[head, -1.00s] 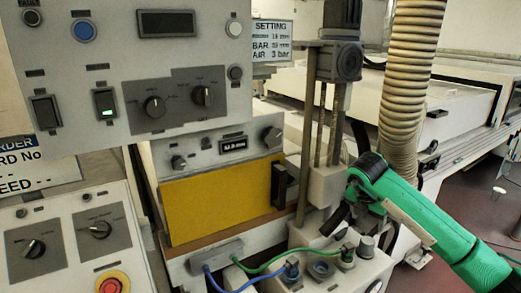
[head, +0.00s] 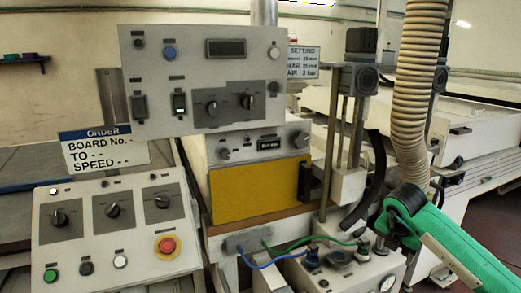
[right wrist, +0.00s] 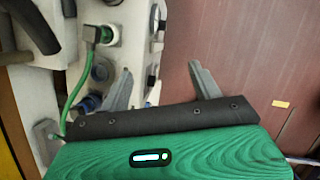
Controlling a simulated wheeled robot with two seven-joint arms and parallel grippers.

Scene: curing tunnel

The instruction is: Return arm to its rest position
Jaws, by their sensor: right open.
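My right arm (head: 450,245) is green and comes in from the lower right in the head view, beside the machine's connector box. Its gripper end is dark and mostly hidden there. In the right wrist view my right gripper (right wrist: 160,78) shows two grey fingers spread apart with nothing between them. The connector box (right wrist: 128,18), with a green cable (right wrist: 75,88) and blue-collared sockets, lies behind and left of the fingers. I cannot see contact between them. My left gripper is in neither view.
A ribbed hose (head: 412,95) hangs just above my right arm. A control panel (head: 203,85) with a green-lit switch stands above a yellow panel (head: 258,190). A console (head: 115,225) with a red button (head: 167,246) is at lower left. Reddish floor (head: 490,215) shows at right.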

